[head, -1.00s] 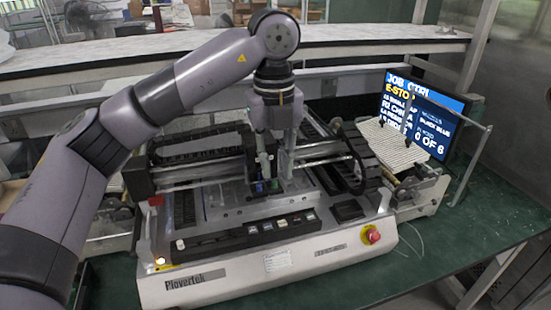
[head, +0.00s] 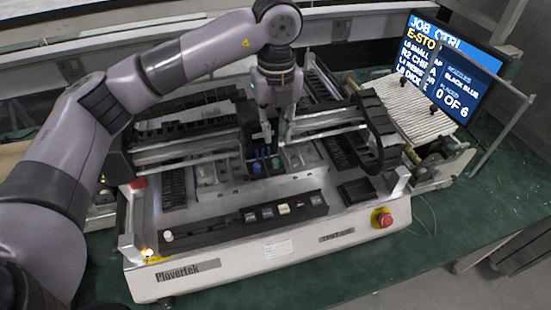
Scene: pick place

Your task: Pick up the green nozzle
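The green nozzle (head: 276,163) is a small upright piece in the middle of the pick-and-place machine (head: 225,255). Small blue nozzles (head: 258,166) stand just to its left. My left gripper (head: 275,142) points down over the machine, with its fingers apart and nothing seen between them. The fingertips are close above the green nozzle; I cannot tell the exact gap. The gripper and the machine's rail partly cover the area around the nozzles. My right gripper is not in view.
The machine's gantry rails (head: 325,120) and black cable chain (head: 378,125) lie beside the gripper. A monitor (head: 455,70) stands at the back right. A red stop button (head: 382,218) is on the front right.

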